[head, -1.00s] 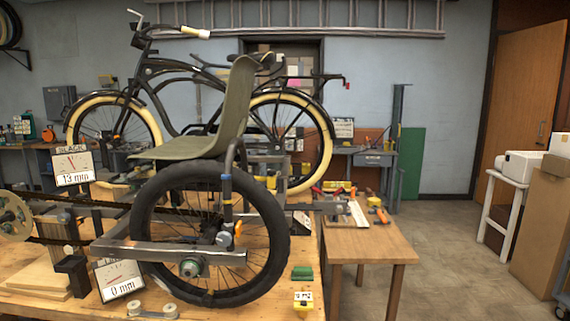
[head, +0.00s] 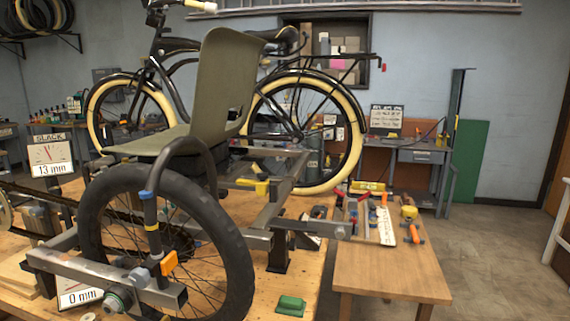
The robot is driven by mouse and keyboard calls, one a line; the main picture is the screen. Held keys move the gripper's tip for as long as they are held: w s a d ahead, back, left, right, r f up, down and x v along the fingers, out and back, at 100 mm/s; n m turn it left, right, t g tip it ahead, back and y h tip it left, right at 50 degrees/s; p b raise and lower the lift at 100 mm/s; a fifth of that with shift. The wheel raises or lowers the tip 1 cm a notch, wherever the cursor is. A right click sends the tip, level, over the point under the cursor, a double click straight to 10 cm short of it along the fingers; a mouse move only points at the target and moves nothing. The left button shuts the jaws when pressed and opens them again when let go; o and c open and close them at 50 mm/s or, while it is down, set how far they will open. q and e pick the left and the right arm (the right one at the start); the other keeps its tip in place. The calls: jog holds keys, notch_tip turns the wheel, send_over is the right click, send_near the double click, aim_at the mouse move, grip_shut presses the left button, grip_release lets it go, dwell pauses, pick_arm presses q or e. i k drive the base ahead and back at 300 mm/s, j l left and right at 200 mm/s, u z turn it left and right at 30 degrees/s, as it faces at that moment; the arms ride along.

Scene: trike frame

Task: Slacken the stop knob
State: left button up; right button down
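The trike frame stands on a wooden bench at the left, with its black-tyred wheel (head: 238,240) and olive seat (head: 222,85) nearest me. A grey steel bar (head: 105,278) crosses low in front of the wheel. A dark upright post with a blue band (head: 146,194) rises above it, with a small orange part (head: 168,263) at its lower end. A yellow part (head: 261,187) sits on the rail behind the wheel. I cannot tell which of these, if any, is the stop knob. Neither of my grippers is in view.
Gauge signs read "13 mm" (head: 52,156) and "0 mm" (head: 80,294). A green block (head: 290,305) lies on the bench near its right edge. A small wooden table (head: 385,275) at the right holds tools at its back. The floor (head: 500,265) to the right is clear.

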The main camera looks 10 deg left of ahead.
aim_at(262, 176)
jog(key=i+l, duration=0.9)
jog(key=i+l+u, duration=0.6)
jog(key=l, duration=0.2)
jog(key=u, duration=1.2)
